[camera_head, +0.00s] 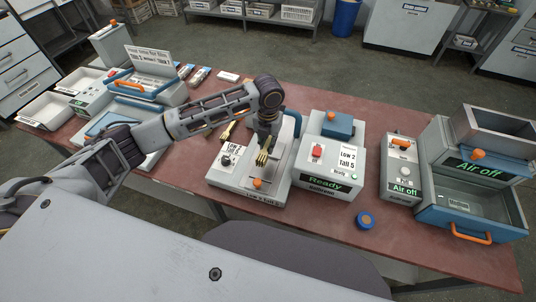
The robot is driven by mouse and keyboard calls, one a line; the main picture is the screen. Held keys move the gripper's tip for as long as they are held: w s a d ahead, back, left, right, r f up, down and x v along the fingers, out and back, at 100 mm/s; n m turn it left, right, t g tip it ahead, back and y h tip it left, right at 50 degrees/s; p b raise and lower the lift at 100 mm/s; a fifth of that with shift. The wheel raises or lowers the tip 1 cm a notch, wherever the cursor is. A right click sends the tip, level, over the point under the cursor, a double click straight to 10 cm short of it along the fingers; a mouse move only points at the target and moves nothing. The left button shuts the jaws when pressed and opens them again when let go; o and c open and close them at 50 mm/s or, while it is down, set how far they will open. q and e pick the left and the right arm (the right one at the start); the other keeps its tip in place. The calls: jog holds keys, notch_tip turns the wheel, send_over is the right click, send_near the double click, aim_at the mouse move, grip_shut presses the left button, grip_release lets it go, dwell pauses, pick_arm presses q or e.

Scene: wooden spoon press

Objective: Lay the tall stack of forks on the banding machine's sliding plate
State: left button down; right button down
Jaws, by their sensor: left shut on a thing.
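My left gripper (266,137) reaches in from the left and points down over the banding machine. It is shut on a stack of wooden forks (262,157), whose tines hang below the fingers. The stack is over the pale sliding plate (254,171) of the banding machine (329,163); whether it touches the plate I cannot tell. The machine's screen reads "Ready" and a card on it reads "Low 2, Tall 5". My right gripper is out of view.
The table (390,235) has free room at its front right. A blue round tin (365,221) stands there. A control box (401,165) and a blue-grey bin (470,190), both marked "Air off", stand right. Another machine and white trays (50,111) stand left.

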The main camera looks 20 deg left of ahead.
aim_at(268, 141)
pick_arm(q)
jog(key=shift+f, duration=1.4)
jog(key=shift+f, duration=0.1)
jog(key=shift+f+p, duration=0.3)
jog(key=shift+f, duration=1.45)
jog(key=shift+f, duration=0.15)
jog(key=c, duration=1.4)
grip_release()
jog(key=shift+r+b, duration=0.7)
jog(key=shift+r, duration=5.45)
